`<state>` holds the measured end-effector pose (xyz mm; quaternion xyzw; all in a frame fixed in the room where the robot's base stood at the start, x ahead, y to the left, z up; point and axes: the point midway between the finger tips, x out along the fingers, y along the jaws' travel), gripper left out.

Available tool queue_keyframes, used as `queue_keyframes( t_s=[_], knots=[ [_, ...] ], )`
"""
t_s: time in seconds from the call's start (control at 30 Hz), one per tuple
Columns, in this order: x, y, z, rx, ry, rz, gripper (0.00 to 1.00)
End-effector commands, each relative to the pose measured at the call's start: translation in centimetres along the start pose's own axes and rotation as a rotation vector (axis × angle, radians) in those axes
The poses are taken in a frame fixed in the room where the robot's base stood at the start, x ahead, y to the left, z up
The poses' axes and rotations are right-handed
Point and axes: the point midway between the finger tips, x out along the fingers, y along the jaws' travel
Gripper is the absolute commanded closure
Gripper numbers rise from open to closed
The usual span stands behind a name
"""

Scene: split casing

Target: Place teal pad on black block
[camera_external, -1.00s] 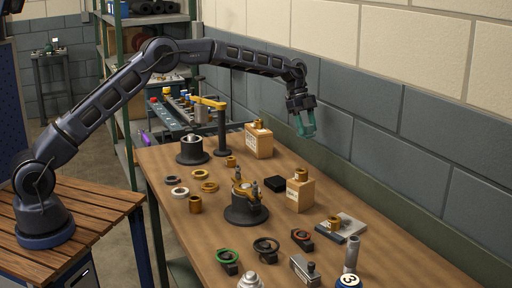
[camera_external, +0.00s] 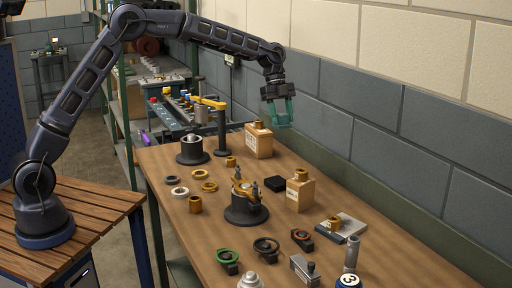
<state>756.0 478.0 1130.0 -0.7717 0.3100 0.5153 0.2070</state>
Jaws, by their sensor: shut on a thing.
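My gripper (camera_external: 280,118) hangs in the air above the back of the table, near the grey wall. It is shut on the teal pad (camera_external: 284,121), which shows as a small teal patch at the fingertips. The fingers look teal too, so the pad's outline is hard to make out. The black block (camera_external: 275,184) is small, low and flat-topped. It lies on the wooden table between the round black fixture and a wooden block. Its top looks bare. My gripper is well above it and farther back, apart from it.
A wooden block with a brass piece (camera_external: 300,192) stands right of the black block. The black fixture with upright pins (camera_external: 244,206) stands left of it. Another wooden block (camera_external: 258,141) and a post with a yellow arm (camera_external: 221,130) stand behind. Rings and clamps lie around the table (camera_external: 385,262).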

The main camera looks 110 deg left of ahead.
Motion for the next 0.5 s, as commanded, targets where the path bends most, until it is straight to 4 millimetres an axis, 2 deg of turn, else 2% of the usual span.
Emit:
queue_keyframes(
  t_s=[0.1, 0.23, 0.5],
  knots=[
    [0.0, 1.2, -0.2, 0.015, -0.001, 0.006, 0.77],
    [1.1, 1.6, 0.1, 0.019, 0.000, 0.011, 0.77],
    [6.3, 1.6, 2.2, 0.019, -0.001, 0.011, 0.77]
  ],
)
